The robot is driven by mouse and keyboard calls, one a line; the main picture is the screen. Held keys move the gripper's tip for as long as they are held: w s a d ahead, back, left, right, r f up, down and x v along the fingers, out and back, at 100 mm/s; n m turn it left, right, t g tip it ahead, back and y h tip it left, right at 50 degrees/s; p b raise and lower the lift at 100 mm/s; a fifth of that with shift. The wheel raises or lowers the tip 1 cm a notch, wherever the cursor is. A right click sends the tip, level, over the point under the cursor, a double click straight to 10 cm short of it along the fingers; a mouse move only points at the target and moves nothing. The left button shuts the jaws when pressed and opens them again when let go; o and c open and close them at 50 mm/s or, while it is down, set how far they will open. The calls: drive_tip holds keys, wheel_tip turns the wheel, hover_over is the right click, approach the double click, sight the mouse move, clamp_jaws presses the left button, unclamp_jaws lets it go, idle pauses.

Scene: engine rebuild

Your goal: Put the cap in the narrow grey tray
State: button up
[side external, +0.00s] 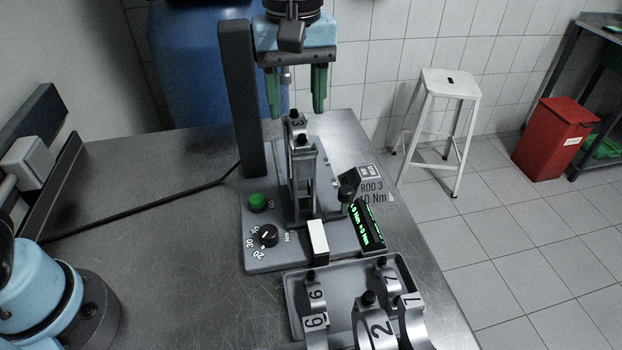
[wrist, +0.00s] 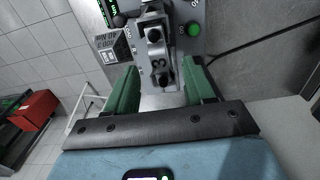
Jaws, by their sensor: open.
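The cap (side external: 297,127), a grey metal piece marked 3 with dark bolts, sits at the top of the upright rod in the torque fixture (side external: 275,254). In the wrist view the cap (wrist: 158,60) lies between and beyond my fingers. My gripper (side external: 295,108) has green fingers pointing down; it is open and empty, with the fingers apart on either side above the cap. It also shows in the wrist view (wrist: 160,80). A grey tray (side external: 292,298) at the front holds several numbered parts, marked 6, 7 and 2. The picture's lower edge cuts it off.
The fixture has a dark column (side external: 240,95), a green button (side external: 257,202), a black dial (side external: 264,235) and a lit green display (side external: 368,226). A black cable (side external: 140,213) crosses the table. A white stool (side external: 447,90) and red bin (side external: 557,135) stand beyond.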

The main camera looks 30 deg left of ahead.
sight(298, 123)
drive_tip(key=shift+w+f, duration=0.15)
drive_tip(key=shift+f, duration=1.65)
clamp_jaws()
